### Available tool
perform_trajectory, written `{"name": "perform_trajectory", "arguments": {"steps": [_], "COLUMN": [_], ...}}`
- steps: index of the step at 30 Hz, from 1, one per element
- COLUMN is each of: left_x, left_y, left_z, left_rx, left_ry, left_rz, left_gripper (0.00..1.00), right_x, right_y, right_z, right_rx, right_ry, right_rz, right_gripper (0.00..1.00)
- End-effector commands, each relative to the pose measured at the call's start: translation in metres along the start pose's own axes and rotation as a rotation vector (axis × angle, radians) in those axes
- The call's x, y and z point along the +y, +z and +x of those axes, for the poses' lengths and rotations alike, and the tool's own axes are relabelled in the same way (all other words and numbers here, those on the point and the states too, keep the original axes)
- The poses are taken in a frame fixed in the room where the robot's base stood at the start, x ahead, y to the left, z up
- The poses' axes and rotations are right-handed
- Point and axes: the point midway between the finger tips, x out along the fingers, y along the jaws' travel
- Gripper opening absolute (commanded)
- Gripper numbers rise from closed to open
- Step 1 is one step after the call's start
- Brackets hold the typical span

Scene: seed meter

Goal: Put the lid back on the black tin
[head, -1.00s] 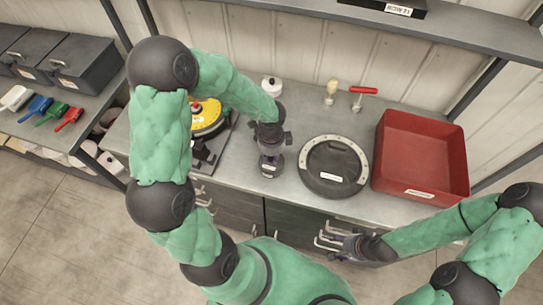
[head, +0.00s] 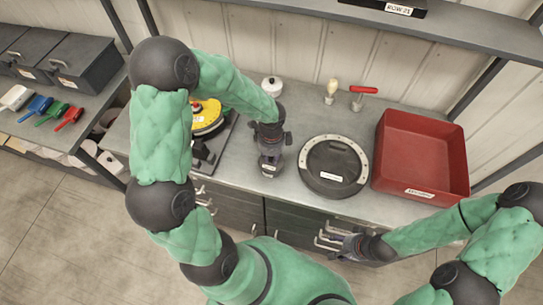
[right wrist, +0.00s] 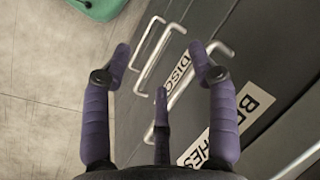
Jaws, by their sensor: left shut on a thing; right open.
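The black tin (head: 269,170), small with a pale label on its front, stands on the steel worktop left of the round black disc. My left gripper (head: 270,153) points down right over the tin's top and is shut on what appears to be the lid. The lid itself is mostly hidden by the fingers and wrist, and I cannot tell whether it is seated on the rim. My right gripper (head: 346,243) is open and empty in front of the drawers, below the worktop edge; its spread purple fingers also show in the right wrist view (right wrist: 160,75).
A round black disc with a pale metal ring (head: 362,148) lies right of the tin. Beyond it is a red tray (head: 420,184). A white pot (head: 272,84), a pale-handled tool (head: 331,90) and a red-handled tool (head: 362,95) stand behind. A yellow round device (head: 207,112) is at left.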

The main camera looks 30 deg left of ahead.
Motion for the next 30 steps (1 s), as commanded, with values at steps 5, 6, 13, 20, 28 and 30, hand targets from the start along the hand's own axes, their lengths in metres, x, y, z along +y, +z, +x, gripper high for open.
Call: {"name": "perform_trajectory", "arguments": {"steps": [5, 6, 13, 20, 28, 30], "left_x": [-0.0002, -0.0002, -0.0001, 0.0000, 0.0000, 0.0000], "left_y": [0.0001, 0.0001, 0.0001, 0.0000, 0.0000, 0.0000], "left_z": [-0.0001, -0.0001, -0.0001, 0.0000, 0.0000, 0.0000], "left_rx": [0.000, 0.000, 0.000, 0.000, 0.000, 0.000], "left_ry": [-0.001, -0.001, 0.000, 0.000, 0.000, 0.000], "left_rz": [0.000, 0.000, 0.000, 0.000, 0.000, 0.000], "left_gripper": [0.00, 0.00, 0.50, 0.55, 0.73, 0.73], "right_x": [0.0000, 0.0000, 0.0000, 0.0000, 0.0000, 0.0000], "right_y": [0.0000, 0.0000, 0.0000, 0.0001, 0.0000, 0.0000], "right_z": [-0.0001, -0.0001, -0.0001, -0.0001, -0.0001, -0.0001], "right_rx": [0.000, 0.000, 0.000, 0.000, 0.000, 0.000], "right_ry": [0.000, 0.000, 0.000, 0.000, 0.000, 0.000], "right_rz": [0.000, 0.000, 0.000, 0.000, 0.000, 0.000], "right_gripper": [0.59, 0.59, 0.59, 0.59, 0.59, 0.59]}}
